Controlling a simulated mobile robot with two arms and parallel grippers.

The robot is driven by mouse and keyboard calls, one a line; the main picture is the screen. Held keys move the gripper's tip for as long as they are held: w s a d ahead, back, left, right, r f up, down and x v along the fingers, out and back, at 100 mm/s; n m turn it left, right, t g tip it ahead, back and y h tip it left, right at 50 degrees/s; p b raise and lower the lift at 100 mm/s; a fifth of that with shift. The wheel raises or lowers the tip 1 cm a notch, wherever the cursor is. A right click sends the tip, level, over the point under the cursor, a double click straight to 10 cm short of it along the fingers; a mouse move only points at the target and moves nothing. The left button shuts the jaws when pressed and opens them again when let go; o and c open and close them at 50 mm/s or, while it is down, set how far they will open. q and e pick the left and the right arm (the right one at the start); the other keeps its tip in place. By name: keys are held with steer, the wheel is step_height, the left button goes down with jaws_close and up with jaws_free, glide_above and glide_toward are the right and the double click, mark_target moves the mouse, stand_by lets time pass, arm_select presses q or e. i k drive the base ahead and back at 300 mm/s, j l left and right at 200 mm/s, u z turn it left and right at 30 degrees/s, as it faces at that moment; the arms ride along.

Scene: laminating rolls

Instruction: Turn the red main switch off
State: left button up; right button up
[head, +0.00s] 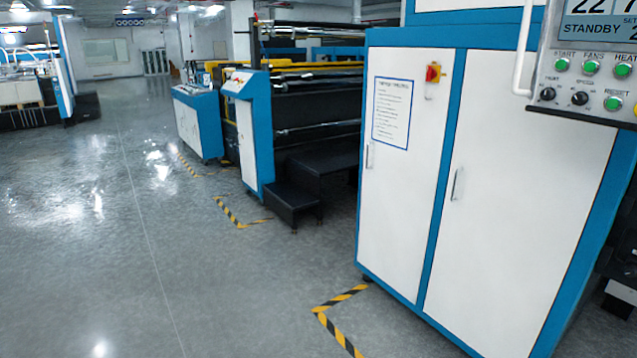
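The red main switch (433,72) is a small red knob on a yellow plate. It sits high on the left door of a white cabinet (515,190) with blue edges, at the right of the head view. The knob is too small here to read its position clearly. Neither of my grippers shows in the head view.
A control panel (596,62) with green buttons and black knobs juts out at the upper right; its display reads STANDBY. Black steps (292,199) stand by the roll machine. Yellow-black tape (338,312) marks the floor before the cabinet. The grey floor (110,230) at left is clear.

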mark_target(431, 73)
steer(key=i, duration=0.55)
steer(key=i+z, duration=0.15)
steer(key=i, duration=0.35)
steer(key=i+j, duration=0.15)
steer(key=i, duration=0.4)
steer(key=i+j+z, duration=0.15)
steer(key=i, duration=0.4)
steer(key=i+j, duration=0.1)
steer(key=i, duration=0.4)
steer(key=l+z, duration=0.05)
